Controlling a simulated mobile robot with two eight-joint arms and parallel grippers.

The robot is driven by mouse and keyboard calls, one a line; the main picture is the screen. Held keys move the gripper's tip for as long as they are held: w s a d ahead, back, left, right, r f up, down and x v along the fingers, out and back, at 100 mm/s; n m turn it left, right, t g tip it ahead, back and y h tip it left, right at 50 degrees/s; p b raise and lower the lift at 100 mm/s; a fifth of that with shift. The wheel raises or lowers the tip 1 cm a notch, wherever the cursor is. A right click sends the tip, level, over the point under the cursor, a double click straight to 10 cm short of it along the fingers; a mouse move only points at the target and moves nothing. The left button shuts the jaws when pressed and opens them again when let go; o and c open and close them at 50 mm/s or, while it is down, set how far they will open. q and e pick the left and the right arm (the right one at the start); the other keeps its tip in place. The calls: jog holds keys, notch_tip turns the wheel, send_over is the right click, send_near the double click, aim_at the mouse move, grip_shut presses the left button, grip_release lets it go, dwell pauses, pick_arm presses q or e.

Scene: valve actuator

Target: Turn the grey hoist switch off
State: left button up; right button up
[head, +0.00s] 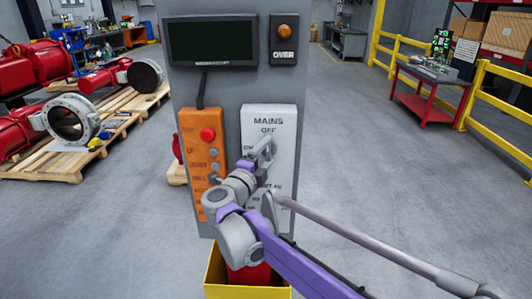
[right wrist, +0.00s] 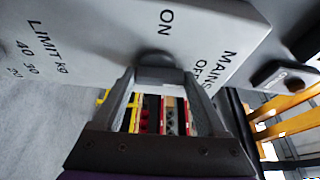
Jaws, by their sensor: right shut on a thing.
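The white mains panel (head: 280,115) is on the front of the grey column and carries the words MAINS and OFF at its top. The grey hoist switch sits on this panel; in the head view my gripper largely covers it. In the right wrist view its dark rounded base (right wrist: 157,57) shows just beyond my fingertips, near the words ON and OFF. My right gripper (head: 262,158) is at the switch, its fingers converging on it; they also show in the right wrist view (right wrist: 160,76). It is shut on the switch. The handle's exact angle is hidden. My left gripper is not in view.
An orange control box (head: 190,125) with a red button is left of the panel. A dark display (head: 212,42) and an orange lamp (head: 284,32) are above. A yellow bin (head: 215,280) stands below. Red valve actuators (head: 35,68) lie on pallets at left; yellow railings (head: 500,135) stand at right.

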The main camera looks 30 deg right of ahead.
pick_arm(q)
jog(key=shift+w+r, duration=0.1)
pick_arm(e)
jog(key=shift+m, duration=0.3)
jog(key=o, duration=1.3)
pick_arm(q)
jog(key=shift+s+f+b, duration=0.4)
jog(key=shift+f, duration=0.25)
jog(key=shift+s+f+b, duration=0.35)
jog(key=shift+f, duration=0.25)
pick_arm(e)
jog(key=v, duration=1)
jog(key=shift+s+a, duration=0.3)
jog(key=shift+r, duration=0.1)
